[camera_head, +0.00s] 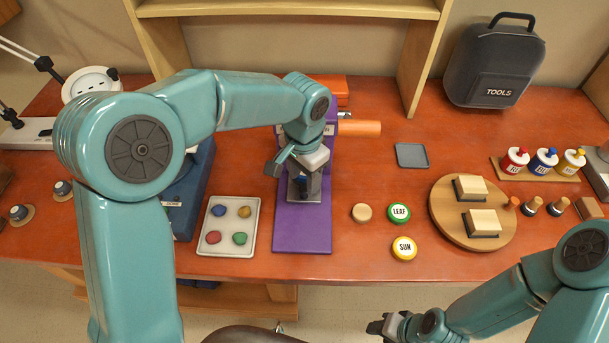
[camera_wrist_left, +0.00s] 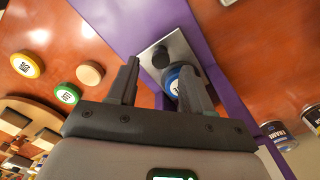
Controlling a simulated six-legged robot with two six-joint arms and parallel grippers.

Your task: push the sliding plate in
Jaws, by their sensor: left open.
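The purple stand (camera_head: 303,228) is on the red-brown table, with my left arm reaching over it. A grey metal plate (camera_wrist_left: 180,45), which looks like the sliding plate, sits in the purple stand in the left wrist view, with a black knob (camera_wrist_left: 160,57) on it. A blue round piece (camera_wrist_left: 172,80) shows beside the knob, between the fingers. My left gripper (camera_wrist_left: 158,75) is open over the plate; contact cannot be told. In the head view, my left gripper (camera_head: 300,176) hides part of the plate. My right gripper (camera_head: 376,327) is low, off the table's front edge; its opening is unclear.
Left of the stand is a white tray (camera_head: 206,246) with coloured pieces. To the right are a wooden disc (camera_head: 361,212), a green LEAF disc (camera_head: 399,213), a yellow SUN disc (camera_head: 404,248) and a round board (camera_head: 445,230). An orange cylinder (camera_head: 360,128) lies behind.

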